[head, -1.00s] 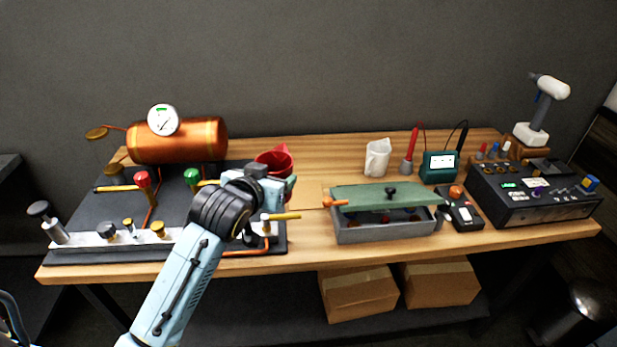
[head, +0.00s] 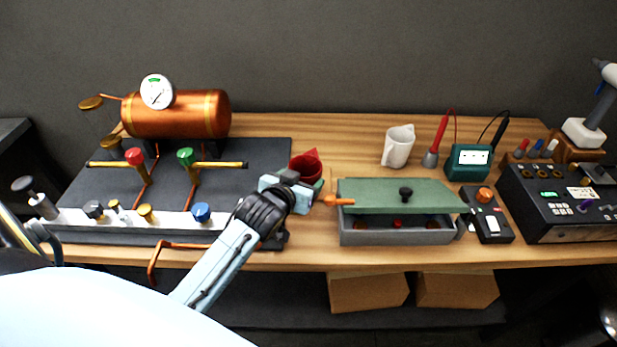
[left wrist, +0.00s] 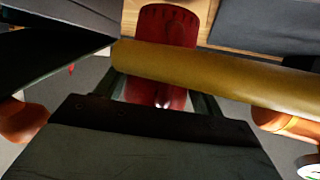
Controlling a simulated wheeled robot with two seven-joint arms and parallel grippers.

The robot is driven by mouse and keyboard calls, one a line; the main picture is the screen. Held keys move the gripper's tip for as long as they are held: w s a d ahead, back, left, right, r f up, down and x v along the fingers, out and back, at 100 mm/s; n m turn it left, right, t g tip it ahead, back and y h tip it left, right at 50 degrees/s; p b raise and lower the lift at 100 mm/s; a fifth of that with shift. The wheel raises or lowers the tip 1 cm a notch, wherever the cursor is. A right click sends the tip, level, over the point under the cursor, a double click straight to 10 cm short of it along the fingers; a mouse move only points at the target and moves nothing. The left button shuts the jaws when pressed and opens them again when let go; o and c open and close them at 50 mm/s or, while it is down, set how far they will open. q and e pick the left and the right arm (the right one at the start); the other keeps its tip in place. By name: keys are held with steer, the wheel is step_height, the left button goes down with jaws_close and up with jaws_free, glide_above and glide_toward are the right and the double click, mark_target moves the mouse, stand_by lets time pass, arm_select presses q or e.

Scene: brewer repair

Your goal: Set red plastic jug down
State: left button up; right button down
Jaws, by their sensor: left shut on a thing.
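The red plastic jug (head: 305,165) is at the right edge of the dark mat, left of the green-lidded box. My left gripper (head: 292,190) is shut on it, in front of it and partly hiding it. In the left wrist view the jug (left wrist: 165,28) shows beyond the fingers (left wrist: 160,92), and a brass-coloured bar crosses in front of it. The jug's base is hidden, so I cannot tell whether it touches the bench. My right gripper is not in view.
The grey box with a green lid (head: 395,195) stands close right of the jug. A white jug (head: 398,147) stands behind it. Bare wood (head: 350,150) lies between the red and white jugs.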

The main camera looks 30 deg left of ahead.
mark_target(311, 174)
arm_select(q)
steer(key=shift+f, duration=0.4)
steer(key=shift+w+f, duration=0.1)
steer(key=shift+w, duration=0.05)
steer(key=w, duration=0.4)
steer(key=shift+a, duration=0.35)
steer(key=shift+s+f, duration=0.1)
steer(key=shift+f, duration=0.45)
steer(key=shift+s, duration=0.1)
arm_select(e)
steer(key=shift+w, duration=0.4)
arm_select(q)
steer(key=shift+f, duration=0.1)
steer(key=o, duration=0.6)
steer(key=shift+f, duration=0.15)
steer(key=o, duration=0.5)
